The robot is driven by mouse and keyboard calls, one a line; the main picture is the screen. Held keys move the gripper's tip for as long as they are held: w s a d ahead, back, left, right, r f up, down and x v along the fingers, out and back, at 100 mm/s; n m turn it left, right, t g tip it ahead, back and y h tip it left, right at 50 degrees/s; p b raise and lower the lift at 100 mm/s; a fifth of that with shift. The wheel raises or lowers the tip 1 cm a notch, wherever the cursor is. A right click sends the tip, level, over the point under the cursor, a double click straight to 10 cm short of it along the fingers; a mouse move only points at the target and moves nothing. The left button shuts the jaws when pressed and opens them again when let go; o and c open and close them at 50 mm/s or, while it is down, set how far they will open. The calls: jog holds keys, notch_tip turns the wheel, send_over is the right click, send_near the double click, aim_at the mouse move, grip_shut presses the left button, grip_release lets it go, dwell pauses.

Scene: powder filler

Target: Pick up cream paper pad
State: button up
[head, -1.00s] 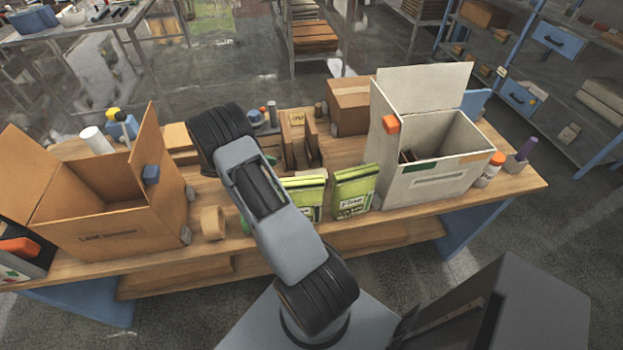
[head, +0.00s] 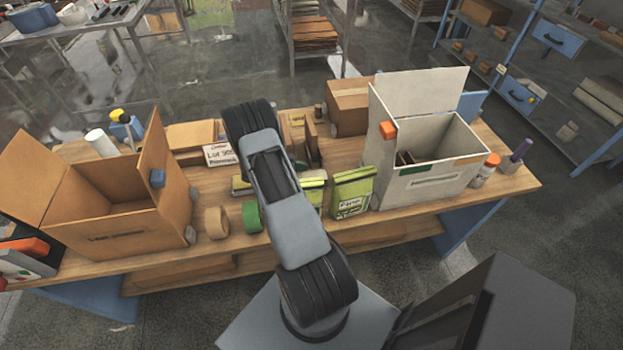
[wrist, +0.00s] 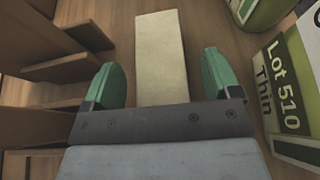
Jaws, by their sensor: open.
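The cream paper pad (wrist: 160,55) is a long pale block on the wooden tabletop. In the wrist view it extends away from me, between the two green fingers of my gripper (wrist: 160,75). The fingers are apart, one on each side, with a visible gap to the pad on both sides. The pad's near end is hidden behind the dark gripper body. In the head view my arm covers the gripper, and I cannot make out the pad there.
Green-yellow bags (head: 352,192) stand right of my arm; one labelled Lot 510 (wrist: 285,85) is close on the right in the wrist view. Brown upright panels (wrist: 45,45) stand close on the left. An open cardboard box (head: 115,225) and a white box (head: 430,185) flank the workbench.

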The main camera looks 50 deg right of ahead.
jog(key=c, duration=1)
